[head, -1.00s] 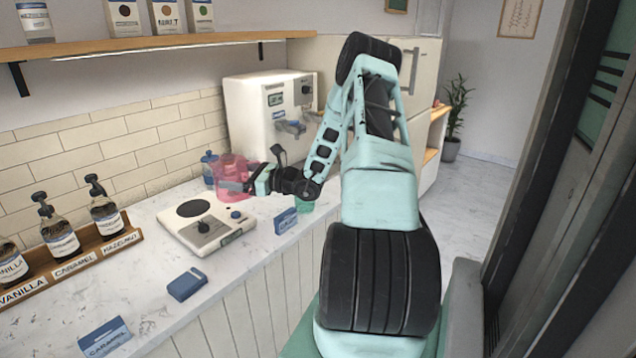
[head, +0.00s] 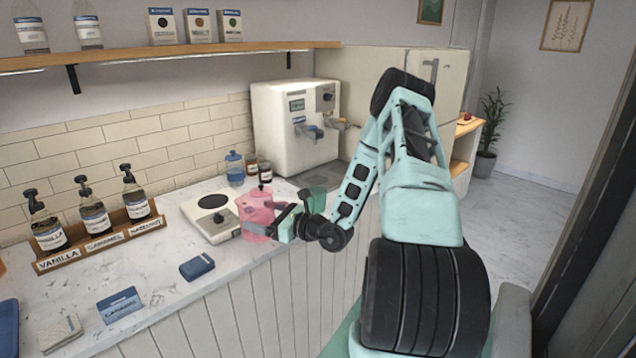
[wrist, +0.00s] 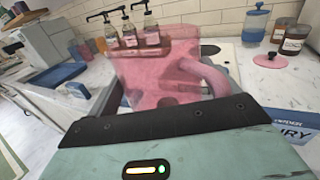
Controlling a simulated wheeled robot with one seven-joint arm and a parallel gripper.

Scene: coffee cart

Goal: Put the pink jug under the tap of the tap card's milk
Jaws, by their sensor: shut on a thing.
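The pink see-through jug (head: 257,213) is held in my gripper (head: 264,231), near the front edge of the counter, beside the scale. It fills the middle of the wrist view (wrist: 150,75), its handle to the right, my gripper's dark edge before its lower part. I cannot tell its height above the counter. The white dispenser (head: 277,140) stands at the back of the counter, with taps (head: 310,130) on its front. A blue-and-white card (wrist: 292,132) with lettering ending in "IRY" is partly hidden at the right of the wrist view.
The white scale (head: 197,223) stands left of the jug. A blue-lidded jar (head: 235,172) and dark jars (head: 265,172) stand behind it. A syrup rack (head: 100,242) is at the left. A pink lid (wrist: 271,61) lies on the counter. A blue block (head: 197,267) lies in front.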

